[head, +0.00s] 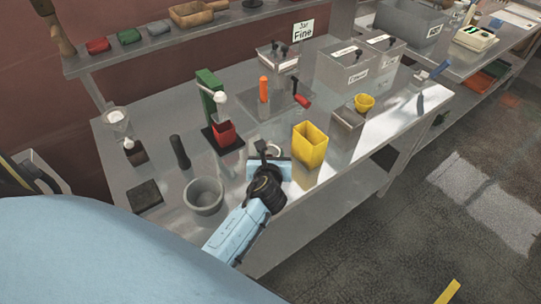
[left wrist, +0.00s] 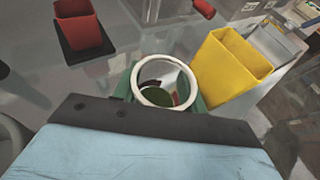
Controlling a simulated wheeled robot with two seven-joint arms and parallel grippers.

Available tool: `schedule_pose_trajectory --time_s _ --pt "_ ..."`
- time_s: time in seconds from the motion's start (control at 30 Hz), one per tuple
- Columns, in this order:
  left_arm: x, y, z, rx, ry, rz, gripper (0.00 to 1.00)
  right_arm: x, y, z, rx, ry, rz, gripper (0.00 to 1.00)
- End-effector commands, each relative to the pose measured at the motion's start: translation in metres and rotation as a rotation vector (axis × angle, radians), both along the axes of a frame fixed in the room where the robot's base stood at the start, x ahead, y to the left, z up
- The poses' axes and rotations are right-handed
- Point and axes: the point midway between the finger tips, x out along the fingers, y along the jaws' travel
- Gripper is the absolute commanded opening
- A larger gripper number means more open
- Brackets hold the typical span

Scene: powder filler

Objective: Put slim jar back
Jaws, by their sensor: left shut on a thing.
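The slim jar shows in the left wrist view as a clear round jar (left wrist: 165,75) with a white rim, seen from above, with something dark green and red visible through its mouth. My left gripper (left wrist: 164,95) is shut on it, with green finger pads on both sides. In the head view my left gripper (head: 270,160) is over the front part of the steel table, and the jar's pale rim (head: 273,150) shows just beyond it. The jar's lower part is hidden, so I cannot tell whether it touches the table. My right gripper is not in view.
A yellow container (head: 310,146) stands close right of the jar. A red cup (head: 223,133) sits at a green stand (head: 207,90) to the left. A grey bowl (head: 204,196) is near the front edge.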

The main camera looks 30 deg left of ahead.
Motion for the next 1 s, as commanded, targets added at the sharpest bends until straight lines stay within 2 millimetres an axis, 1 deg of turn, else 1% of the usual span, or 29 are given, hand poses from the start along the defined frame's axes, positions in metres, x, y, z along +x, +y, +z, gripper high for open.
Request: schedule_pose_trajectory --time_s 0.17,0.33,0.37,0.5,0.77,0.87,1.0 --pt "0.001 0.0 0.002 0.0 -0.003 -0.001 0.16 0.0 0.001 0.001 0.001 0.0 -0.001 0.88" --pt "0.001 0.0 -0.003 0.001 -0.002 -0.001 0.16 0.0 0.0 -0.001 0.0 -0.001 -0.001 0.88" --pt "0.001 0.0 -0.003 0.0 -0.001 -0.001 0.46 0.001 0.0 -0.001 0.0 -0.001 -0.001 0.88" --pt "0.0 0.0 -0.002 0.0 -0.001 0.0 0.64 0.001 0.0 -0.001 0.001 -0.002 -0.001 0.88" --pt "0.0 0.0 -0.002 0.0 -0.001 0.0 0.64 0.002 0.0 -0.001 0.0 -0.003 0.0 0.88" --pt "0.0 0.0 0.004 -0.001 -0.003 0.001 0.64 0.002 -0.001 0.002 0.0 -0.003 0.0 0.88" --pt "-0.017 -0.009 0.009 -0.001 0.0 0.0 0.64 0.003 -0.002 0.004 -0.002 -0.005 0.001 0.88"
